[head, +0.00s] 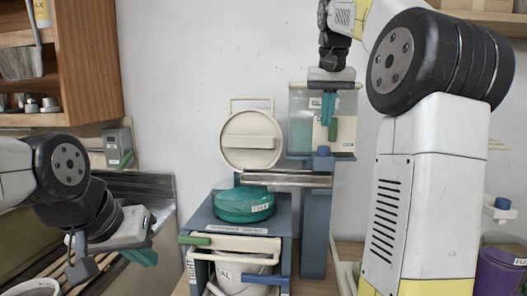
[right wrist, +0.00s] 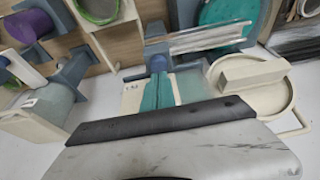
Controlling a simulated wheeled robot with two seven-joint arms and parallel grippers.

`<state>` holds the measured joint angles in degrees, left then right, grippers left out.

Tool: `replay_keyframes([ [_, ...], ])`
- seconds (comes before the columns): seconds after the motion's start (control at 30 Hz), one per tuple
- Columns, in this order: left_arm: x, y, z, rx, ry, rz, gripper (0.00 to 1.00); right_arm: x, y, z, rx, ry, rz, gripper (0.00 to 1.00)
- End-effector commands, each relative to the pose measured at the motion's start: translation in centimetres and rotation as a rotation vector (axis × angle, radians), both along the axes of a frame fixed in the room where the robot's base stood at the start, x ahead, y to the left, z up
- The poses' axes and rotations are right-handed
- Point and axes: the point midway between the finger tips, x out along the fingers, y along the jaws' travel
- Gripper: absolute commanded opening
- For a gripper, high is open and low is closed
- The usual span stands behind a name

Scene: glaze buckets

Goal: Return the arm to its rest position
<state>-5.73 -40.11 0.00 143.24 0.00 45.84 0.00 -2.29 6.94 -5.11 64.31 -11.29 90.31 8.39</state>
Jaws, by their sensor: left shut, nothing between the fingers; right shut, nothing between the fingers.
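My right arm reaches up and over on the right of the head view. Its gripper (head: 328,108) hangs fingers down, with its teal fingers together and empty, in front of a clear-walled bin (head: 302,132) on a blue stand. In the right wrist view the same teal fingers (right wrist: 160,92) are side by side with nothing between them. My left gripper (head: 146,256) is low at the left of the head view, tilted downward, its green fingers shut and empty.
A blue box (head: 205,222) with a teal lid (head: 244,204) on top and a white bucket (head: 236,274) inside stands at centre. A round cream lid (head: 251,139) stands behind it. A wooden shelf (head: 88,60) is at upper left. A purple bucket (head: 497,275) is at lower right.

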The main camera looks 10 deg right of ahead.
Motion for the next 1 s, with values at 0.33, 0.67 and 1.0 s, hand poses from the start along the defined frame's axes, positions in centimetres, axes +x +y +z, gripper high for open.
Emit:
replay_keyframes([
  [0.33,0.0,0.0,0.0,0.0,0.0,0.0,0.0,-8.1,5.0,-5.2,0.064,-0.102,0.159,0.0],
  [0.67,0.0,0.0,0.0,0.0,0.0,0.0,0.0,-18.8,11.0,-16.2,0.12,-0.218,0.295,0.0],
  [1.0,0.0,0.0,0.0,0.0,0.0,0.0,0.0,-22.7,12.8,-21.5,0.134,-0.257,0.33,0.0],
])
